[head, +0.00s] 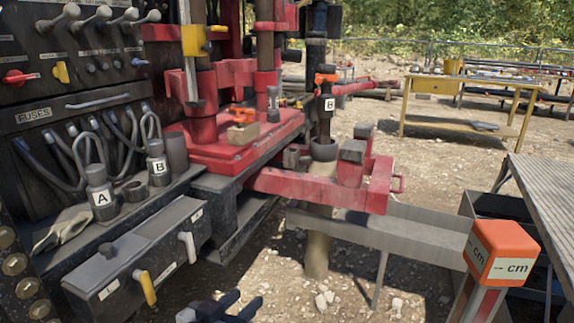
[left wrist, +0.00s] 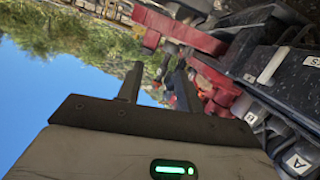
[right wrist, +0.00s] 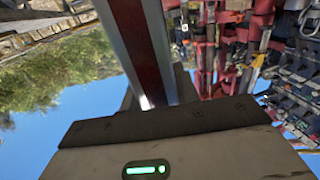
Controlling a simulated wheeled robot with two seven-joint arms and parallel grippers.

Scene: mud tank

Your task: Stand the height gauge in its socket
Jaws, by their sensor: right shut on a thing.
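The height gauge (head: 497,256) has an orange block marked "cm" on top of a red post with pale edges. It is at the lower right of the head view, a little tilted. My right gripper (right wrist: 158,94) is shut on the gauge, whose red and silver post (right wrist: 140,40) runs up the right wrist view. The right gripper is out of the head view. My left gripper (head: 228,306) is at the bottom of the head view, its dark fingers apart and empty; they also show in the left wrist view (left wrist: 157,88). I cannot make out the gauge's socket.
A grey trough (head: 385,232) runs from the red drill rig (head: 250,145) towards a grey grated surface (head: 545,195) at the right. A black panel with a drawer box (head: 140,262) stands at the left. A yellow table (head: 465,85) is behind. Gravel lies between.

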